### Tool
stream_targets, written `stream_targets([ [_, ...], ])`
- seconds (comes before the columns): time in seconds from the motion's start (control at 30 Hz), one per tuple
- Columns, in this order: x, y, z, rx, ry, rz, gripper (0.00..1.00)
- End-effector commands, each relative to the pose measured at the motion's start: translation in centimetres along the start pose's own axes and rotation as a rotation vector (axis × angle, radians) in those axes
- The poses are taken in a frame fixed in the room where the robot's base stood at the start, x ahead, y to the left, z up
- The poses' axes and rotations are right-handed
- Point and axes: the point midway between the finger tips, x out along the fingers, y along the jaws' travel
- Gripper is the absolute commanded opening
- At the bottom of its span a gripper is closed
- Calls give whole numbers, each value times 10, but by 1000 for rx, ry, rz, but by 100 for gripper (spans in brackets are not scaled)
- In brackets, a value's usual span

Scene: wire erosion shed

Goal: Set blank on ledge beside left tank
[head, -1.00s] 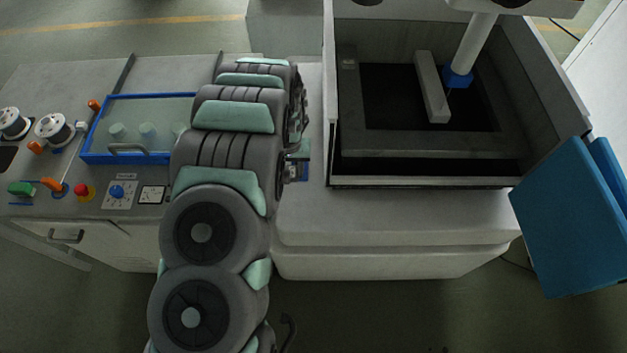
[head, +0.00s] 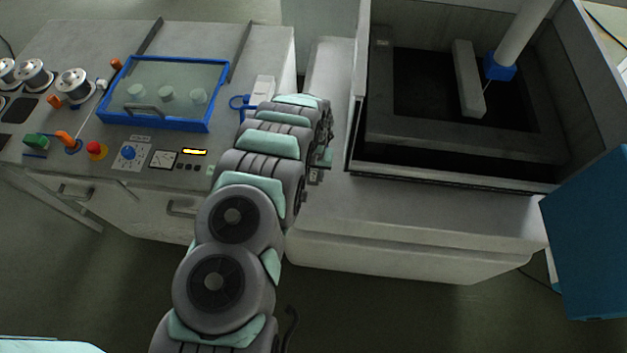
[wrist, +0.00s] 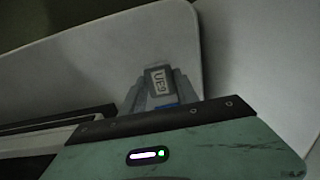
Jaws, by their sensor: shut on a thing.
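In the wrist view, the blank (wrist: 158,78) is a small grey block with a dark-lettered label. My gripper (wrist: 157,88) is shut on it, with a finger on each side. A little blue shows just below the block. In the head view, my arm's end is beside the tank's near left side; the blank cannot be made out there. The open grey tank (head: 450,172) stands at right with dark fixtures inside. A pale ledge (head: 325,75) runs along the tank's left side, partly hidden by my arm. Its top looks bare where visible.
A blue-framed clear case (head: 165,122) holding several cups sits on the left bench, near spools, knobs and a red button (head: 96,150). A white spindle (head: 525,35) with a blue collar reaches into the tank. A blue panel (head: 590,230) stands at front right.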

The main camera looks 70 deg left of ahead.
Motion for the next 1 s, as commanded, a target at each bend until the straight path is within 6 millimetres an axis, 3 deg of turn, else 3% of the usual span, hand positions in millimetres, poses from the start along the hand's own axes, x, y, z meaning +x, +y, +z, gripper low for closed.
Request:
stream_targets([
  [0.27, 11, 0, -2, 1, 5, 0, 0],
  [0.6, 44, 0, 0, 0, 1, 0, 0],
  [1.0, 48, 0, -2, 0, 5, 0, 0],
])
